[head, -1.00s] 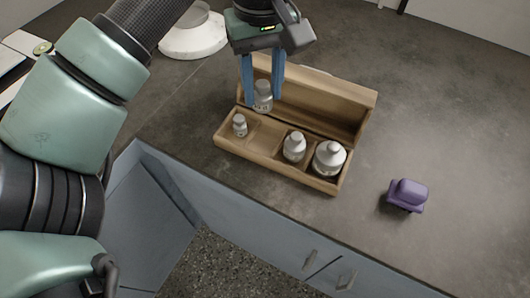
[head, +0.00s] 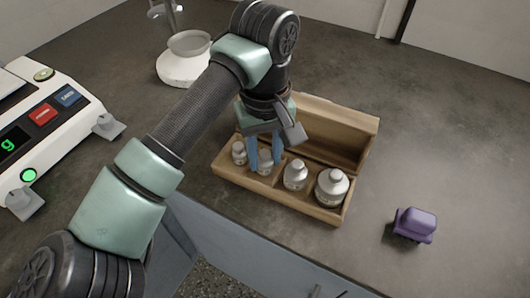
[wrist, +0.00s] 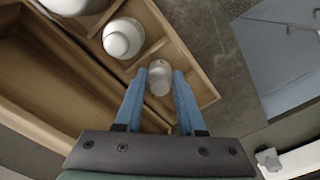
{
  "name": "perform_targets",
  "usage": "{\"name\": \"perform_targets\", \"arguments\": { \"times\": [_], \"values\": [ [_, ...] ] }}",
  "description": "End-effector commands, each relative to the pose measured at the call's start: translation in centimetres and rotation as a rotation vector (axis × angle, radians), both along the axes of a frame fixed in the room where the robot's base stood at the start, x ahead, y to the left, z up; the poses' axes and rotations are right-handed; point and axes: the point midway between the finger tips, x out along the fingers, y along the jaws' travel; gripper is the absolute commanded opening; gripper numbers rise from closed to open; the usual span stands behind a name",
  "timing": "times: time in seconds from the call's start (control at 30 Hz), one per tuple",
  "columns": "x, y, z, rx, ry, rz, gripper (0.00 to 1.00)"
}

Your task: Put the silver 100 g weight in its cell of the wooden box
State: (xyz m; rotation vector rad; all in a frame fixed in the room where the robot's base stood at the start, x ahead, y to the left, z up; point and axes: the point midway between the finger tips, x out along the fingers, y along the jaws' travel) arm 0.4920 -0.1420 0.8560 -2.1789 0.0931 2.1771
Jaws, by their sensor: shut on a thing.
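My gripper (head: 265,160) has blue fingers pointing down over the front row of the open wooden box (head: 277,189). It is shut on the silver 100 g weight (head: 265,168), which also shows between the fingertips in the wrist view (wrist: 160,78). The weight is upright at the second cell from the left, between a small weight (head: 239,153) and a larger one (head: 295,174). Whether its base touches the cell floor cannot be told. The wrist view shows the box's wooden rim (wrist: 182,62) close by the weight.
The largest weight (head: 331,188) fills the right end cell. The raised lid (head: 345,120) stands behind the row. A purple object (head: 414,225) lies right of the box. A balance (head: 45,125) is at left and a white round-based device (head: 183,66) behind.

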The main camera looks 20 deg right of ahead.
Motion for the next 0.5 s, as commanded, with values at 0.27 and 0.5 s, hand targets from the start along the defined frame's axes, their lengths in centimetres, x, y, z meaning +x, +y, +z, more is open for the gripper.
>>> {"name": "perform_targets", "arguments": {
  "times": [0.27, 0.5],
  "values": [
    [-0.01, 0.01, -0.3, 0.001, 0.0, 0.0, 0.53],
    [-0.01, 0.0, -0.29, 0.0, 0.001, 0.0, 0.68]
  ]
}}
